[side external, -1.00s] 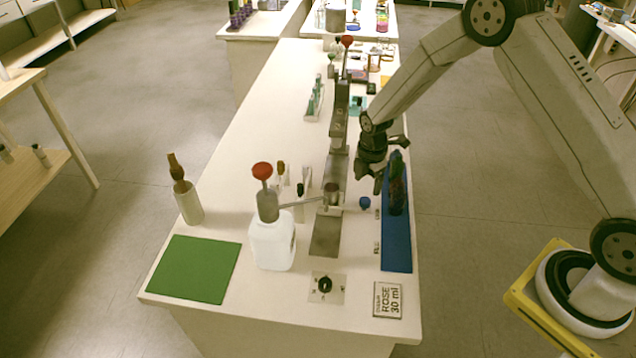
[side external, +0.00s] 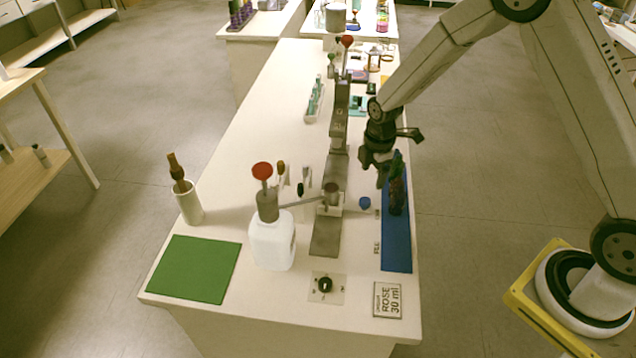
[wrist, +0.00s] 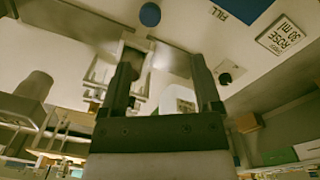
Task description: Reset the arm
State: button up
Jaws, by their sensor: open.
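My gripper (side external: 376,168) is in the air above the bench, just over the far half of the blue mat (side external: 397,250). Its jaws are apart with nothing between them. In the wrist view my gripper (wrist: 168,85) also shows two separated fingers. A dark bottle (side external: 397,192) stands on the blue mat, just below and right of the fingers; I cannot tell the exact gap.
A white jug with a red-topped pump (side external: 272,243) stands left of the metal press (side external: 332,190). A blue cap (side external: 365,202) lies by the mat. A green mat (side external: 195,268), brush holder (side external: 189,204), dial (side external: 325,285) and ROSE 30 ml card (side external: 388,300) are nearby.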

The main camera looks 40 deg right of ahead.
jog(key=s+a+r+m+t, duration=0.1)
jog(key=s+r+m, duration=0.4)
jog(key=s+m, duration=0.2)
jog(key=s+a+r+m+t, duration=0.1)
jog(key=s+r+m, duration=0.5)
jog(key=s+m, duration=0.2)
jog(key=shift+s+a+r, duration=0.15)
jog(key=shift+s+r, duration=0.05)
jog(key=shift+s, duration=0.9)
